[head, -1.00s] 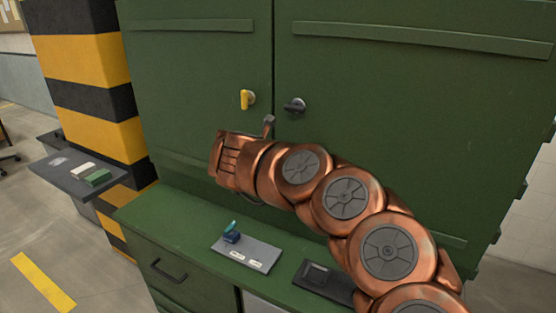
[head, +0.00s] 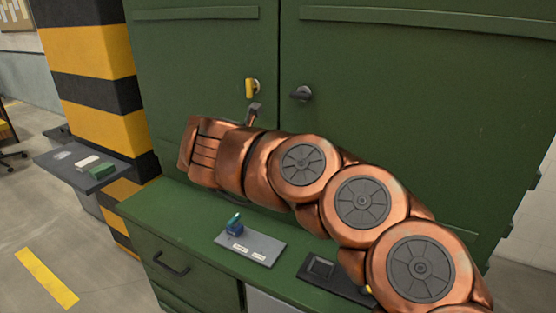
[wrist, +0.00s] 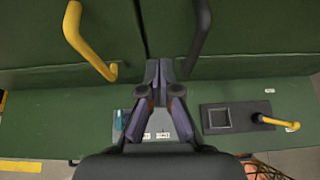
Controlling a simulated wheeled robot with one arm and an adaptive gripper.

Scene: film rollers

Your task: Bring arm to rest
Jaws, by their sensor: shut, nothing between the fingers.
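My copper arm stretches across the front of the green cabinet in the head view. My gripper (wrist: 158,68) shows in the wrist view with its two dark fingers shut together, nothing between them. It points at the cabinet front, near the seam between the doors. In the head view the wrist hides most of the gripper. Only a small dark part of it shows above the wrist, below the yellow handle (head: 251,88). The yellow handle (wrist: 85,42) is left of the fingers in the wrist view, and the black handle (wrist: 200,38) is right of them. A gap shows between fingers and handles.
The green ledge (head: 165,215) carries a grey plate (head: 263,243) with a blue item (head: 234,227) and a black panel (head: 318,268). A yellow lever (wrist: 278,122) stands at that panel. A striped pillar (head: 95,50) and a small dark shelf (head: 65,168) are at left.

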